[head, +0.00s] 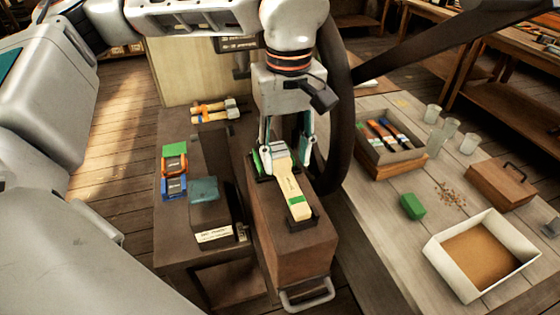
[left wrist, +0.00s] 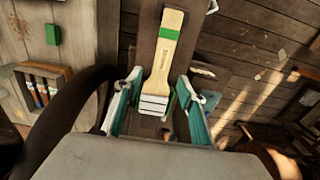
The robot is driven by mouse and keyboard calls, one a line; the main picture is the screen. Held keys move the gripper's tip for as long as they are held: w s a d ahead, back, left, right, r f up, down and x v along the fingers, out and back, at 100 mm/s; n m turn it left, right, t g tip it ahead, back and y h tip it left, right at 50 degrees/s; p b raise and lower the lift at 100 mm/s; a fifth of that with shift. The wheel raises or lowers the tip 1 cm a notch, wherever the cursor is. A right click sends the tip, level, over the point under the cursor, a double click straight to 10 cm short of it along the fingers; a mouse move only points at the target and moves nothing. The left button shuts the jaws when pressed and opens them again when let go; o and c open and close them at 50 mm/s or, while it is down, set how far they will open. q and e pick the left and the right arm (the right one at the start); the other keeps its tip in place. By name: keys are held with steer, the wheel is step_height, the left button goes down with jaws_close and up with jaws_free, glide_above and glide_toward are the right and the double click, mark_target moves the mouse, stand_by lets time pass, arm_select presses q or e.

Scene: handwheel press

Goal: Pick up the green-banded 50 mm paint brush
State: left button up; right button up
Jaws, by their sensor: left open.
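The green-banded paint brush (head: 291,188) has a pale wooden handle with a green band. It lies on top of a brown block-like stand (head: 290,243), with its bristle end toward my gripper. My left gripper (head: 286,152) is open, pointing down over the bristle end, with one finger on each side. In the left wrist view the brush (left wrist: 164,62) lies between the open fingers of the left gripper (left wrist: 155,105), bristles toward the palm. Whether the fingers touch it I cannot tell. My right gripper is not in view.
A large dark handwheel (head: 336,100) stands close to the right of my left gripper. A wooden box (head: 388,165) of other brushes, a green block (head: 412,206) and a white tray (head: 440,262) are on the right table. Clamps and a teal item (head: 203,190) lie left.

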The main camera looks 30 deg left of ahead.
mark_target(286, 176)
arm_select(q)
step_height(286, 176, down, 4)
steer(key=shift+s+r, duration=0.1)
steer(key=shift+f, duration=0.4)
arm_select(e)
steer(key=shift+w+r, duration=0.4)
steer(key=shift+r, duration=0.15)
arm_select(q)
jaws_close()
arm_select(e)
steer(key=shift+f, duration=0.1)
arm_select(q)
steer(key=shift+r, duration=0.1)
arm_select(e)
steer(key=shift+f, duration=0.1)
arm_select(q)
steer(key=shift+r, duration=0.1)
